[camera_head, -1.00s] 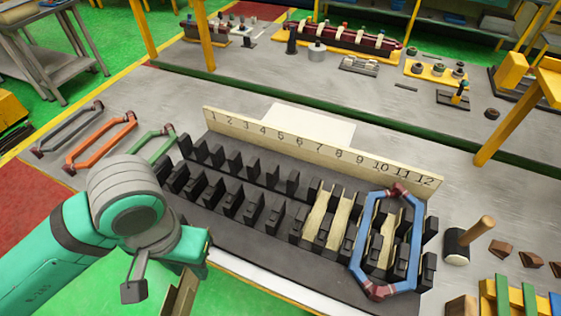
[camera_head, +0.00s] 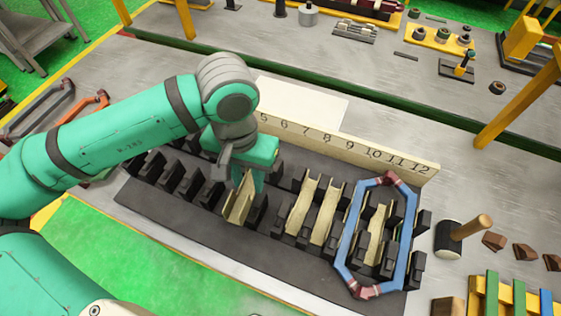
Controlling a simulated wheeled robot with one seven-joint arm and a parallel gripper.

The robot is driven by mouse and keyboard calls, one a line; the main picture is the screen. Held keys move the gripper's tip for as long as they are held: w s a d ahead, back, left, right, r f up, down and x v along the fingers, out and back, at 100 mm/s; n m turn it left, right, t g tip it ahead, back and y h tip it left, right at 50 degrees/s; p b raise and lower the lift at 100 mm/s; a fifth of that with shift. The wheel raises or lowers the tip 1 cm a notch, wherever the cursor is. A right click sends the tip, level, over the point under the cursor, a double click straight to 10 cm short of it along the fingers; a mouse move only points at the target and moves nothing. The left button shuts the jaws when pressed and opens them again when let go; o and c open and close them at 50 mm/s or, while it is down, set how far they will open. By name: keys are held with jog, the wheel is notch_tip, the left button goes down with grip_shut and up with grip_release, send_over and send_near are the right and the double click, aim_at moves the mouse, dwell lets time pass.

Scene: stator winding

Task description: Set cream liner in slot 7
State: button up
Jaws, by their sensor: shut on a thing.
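My gripper (camera_head: 245,178) is shut on a cream liner (camera_head: 238,207), a long channel-like strip. The liner is low over the black stator block (camera_head: 175,212), lined up between rows of black teeth. I cannot tell whether it touches the slot floor. Other cream liners lie in slots to its right: a pair side by side (camera_head: 312,210) and one under the blue coil (camera_head: 377,235). The cream number board (camera_head: 345,150) stands behind the block. Numbers from about 5 to 12 show; my arm hides the lower ones. I cannot read the held liner's slot number for certain.
The blue coil (camera_head: 348,240) with dark red ends lies across the right-hand slots. A mallet (camera_head: 460,235) and brown wedges (camera_head: 508,245) are further right. Grey and orange coils (camera_head: 85,103) lie at the left, partly hidden. A white sheet (camera_head: 300,103) lies behind the board.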

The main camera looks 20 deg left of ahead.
jog(key=w+d+f+m, duration=0.1)
jog(key=w+d+f, duration=0.3)
jog(key=w+d, duration=0.1)
jog(key=shift+w+f, duration=0.35)
jog(key=shift+w, duration=0.1)
jog(key=shift+w+d+f, duration=0.1)
jog(key=shift+f, duration=1.35)
dwell(0.5)
jog(key=shift+f, duration=0.75)
jog(key=shift+f, duration=0.85)
jog(key=shift+f, duration=0.3)
jog(key=shift+f, duration=0.95)
dwell(0.7)
